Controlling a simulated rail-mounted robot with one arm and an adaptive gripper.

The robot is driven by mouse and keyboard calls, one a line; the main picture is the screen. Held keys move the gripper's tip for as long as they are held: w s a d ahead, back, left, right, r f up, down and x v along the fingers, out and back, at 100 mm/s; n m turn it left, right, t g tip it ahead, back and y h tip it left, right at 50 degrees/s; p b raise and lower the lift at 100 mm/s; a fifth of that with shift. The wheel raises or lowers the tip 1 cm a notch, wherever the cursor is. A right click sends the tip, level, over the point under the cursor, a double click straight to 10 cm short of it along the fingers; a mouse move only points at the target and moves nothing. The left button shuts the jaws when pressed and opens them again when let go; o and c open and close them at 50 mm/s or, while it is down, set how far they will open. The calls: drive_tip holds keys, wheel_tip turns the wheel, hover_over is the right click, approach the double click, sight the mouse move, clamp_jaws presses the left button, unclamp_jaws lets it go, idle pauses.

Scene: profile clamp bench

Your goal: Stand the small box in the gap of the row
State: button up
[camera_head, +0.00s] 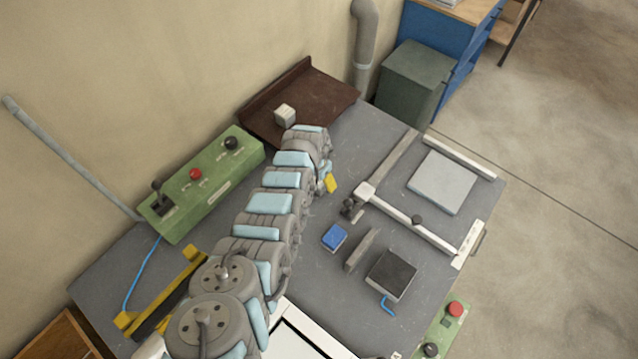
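My arm reaches up across the bench, and my gripper (326,181) is at its far end, pointing down and mostly hidden by my wrist. A small yellow block (331,184) shows right at the gripper; I cannot tell whether the fingers hold it. Below it on the grey bench top are a small blue box (335,237), a thin grey upright plate (362,250) and a black-topped box (391,275), standing side by side with spaces between them. I cannot tell for sure which of these form the row.
A clamp frame (415,217) with a grey plate (442,182) lies at the right. A brown tray (322,92) with a pale cube (285,114) is at the back. A green control box (202,185) stands left of my arm. Bench top between the blue box and my arm is clear.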

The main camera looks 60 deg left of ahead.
drive_tip(key=c, duration=1.1)
drive_tip(key=shift+r, duration=0.1)
